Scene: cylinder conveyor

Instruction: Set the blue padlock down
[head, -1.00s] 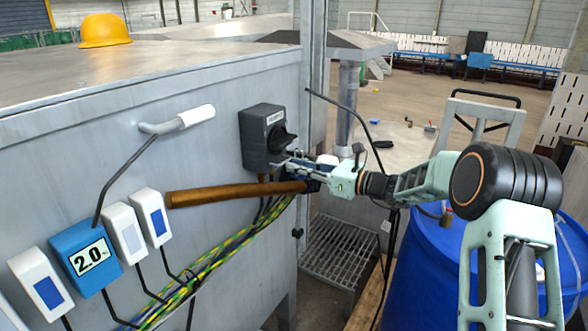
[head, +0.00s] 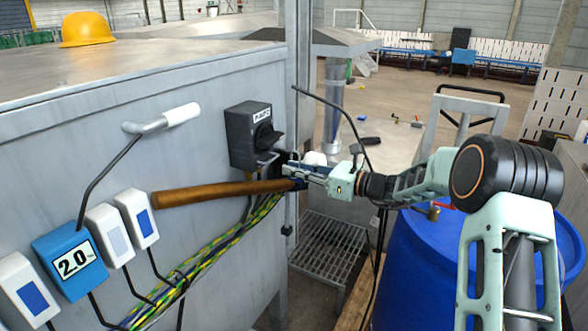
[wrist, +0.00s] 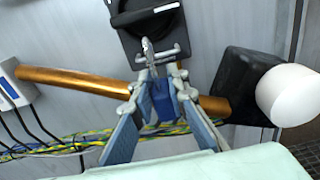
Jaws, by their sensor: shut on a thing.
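The blue padlock (wrist: 161,101) is between the fingers of my gripper (wrist: 160,91) in the wrist view. My gripper is shut on it, and the fingers cover its sides. A grey metal piece (wrist: 150,50) reaches from the padlock's top towards the black rotary switch (wrist: 146,18); I cannot tell whether they touch. In the head view my gripper (head: 288,172) is just below and right of the switch (head: 250,135), and the padlock is mostly hidden there.
A hammer with a brown handle (head: 215,193) and a white-faced black head lies close behind my gripper. Cables run below it. Blue and white boxes (head: 72,260) are on the grey wall at left. A blue barrel (head: 425,270) stands at right, and a metal grating (head: 328,245) lies below.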

